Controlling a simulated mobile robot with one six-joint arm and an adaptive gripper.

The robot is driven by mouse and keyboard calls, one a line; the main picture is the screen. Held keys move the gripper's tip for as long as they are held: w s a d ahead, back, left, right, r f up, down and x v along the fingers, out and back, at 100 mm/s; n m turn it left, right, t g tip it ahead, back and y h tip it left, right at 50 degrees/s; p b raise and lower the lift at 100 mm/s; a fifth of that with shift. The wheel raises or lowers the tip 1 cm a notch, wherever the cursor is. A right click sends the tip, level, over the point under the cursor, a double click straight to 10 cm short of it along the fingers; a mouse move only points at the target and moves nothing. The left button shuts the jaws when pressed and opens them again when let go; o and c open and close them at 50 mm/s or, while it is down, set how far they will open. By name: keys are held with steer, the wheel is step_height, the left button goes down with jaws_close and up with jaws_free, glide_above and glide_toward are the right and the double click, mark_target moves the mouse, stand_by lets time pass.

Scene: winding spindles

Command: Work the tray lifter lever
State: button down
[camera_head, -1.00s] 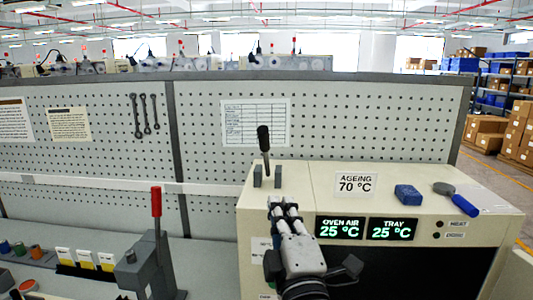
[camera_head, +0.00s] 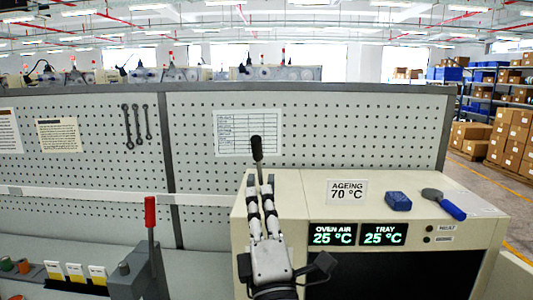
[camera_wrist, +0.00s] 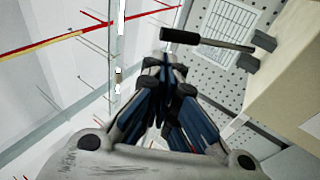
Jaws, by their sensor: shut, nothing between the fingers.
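A lever with a black grip (camera_head: 257,149) and thin metal shaft stands nearly upright on top of the cream oven box (camera_head: 291,187). My gripper (camera_head: 260,179) is at the lever's lower part in the head view and covers its base. In the wrist view the black grip (camera_wrist: 180,36) lies just beyond my fingertips (camera_wrist: 164,64), with the shaft running right to dark brackets (camera_wrist: 258,50). My gripper is shut with nothing held. I cannot tell whether it touches the lever. A second lever with a red grip (camera_head: 150,212) stands upright on a grey device at the left.
A grey pegboard (camera_head: 330,130) rises behind.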

steer(key=x, duration=1.1)
steer(key=shift+w, duration=0.25)
steer(key=shift+r, duration=0.2)
